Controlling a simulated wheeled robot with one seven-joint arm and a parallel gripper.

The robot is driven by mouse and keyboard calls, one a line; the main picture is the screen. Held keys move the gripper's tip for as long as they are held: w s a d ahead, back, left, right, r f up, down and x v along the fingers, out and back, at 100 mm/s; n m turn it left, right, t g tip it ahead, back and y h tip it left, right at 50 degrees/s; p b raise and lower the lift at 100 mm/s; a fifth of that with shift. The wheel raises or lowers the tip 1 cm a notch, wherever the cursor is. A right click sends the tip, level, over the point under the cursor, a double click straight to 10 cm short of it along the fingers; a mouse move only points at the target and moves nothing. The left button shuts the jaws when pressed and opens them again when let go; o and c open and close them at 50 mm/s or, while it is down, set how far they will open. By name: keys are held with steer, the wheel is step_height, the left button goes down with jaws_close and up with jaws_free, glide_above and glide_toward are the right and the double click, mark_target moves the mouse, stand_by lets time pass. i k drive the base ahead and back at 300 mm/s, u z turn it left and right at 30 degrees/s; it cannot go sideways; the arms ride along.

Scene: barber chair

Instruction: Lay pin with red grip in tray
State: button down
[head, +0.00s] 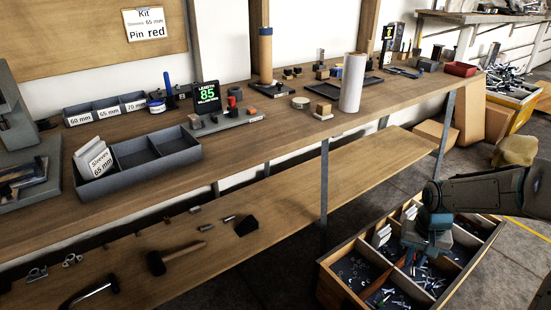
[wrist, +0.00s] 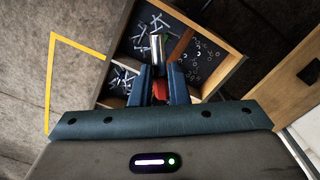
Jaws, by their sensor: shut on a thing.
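In the wrist view my gripper (wrist: 161,88) is shut on the pin with red grip (wrist: 160,91). The red grip sits between the fingers and a bright metal shaft extends beyond them. In the head view my gripper (head: 425,262) is low at the right, over the wooden crate; the pin cannot be made out there. The grey tray (head: 150,172) stands on the workbench at the left, far from my gripper. A white card reading "Sleeve 65 mm" (head: 97,160) stands in its left compartment. The other visible compartments look empty.
The divided wooden crate (head: 340,283) on the floor holds loose metal parts. The workbench (head: 240,140) carries a bin row (head: 106,107), a display reading 85 (head: 207,97) and a white cylinder (head: 352,82). Its lower shelf (head: 270,205) holds a hammer (head: 175,258) and small parts.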

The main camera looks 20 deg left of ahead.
mark_target(138, 158)
steer(key=k, duration=0.45)
steer(key=u, duration=1.3)
steer(key=i, duration=0.55)
steer(key=u, duration=0.2)
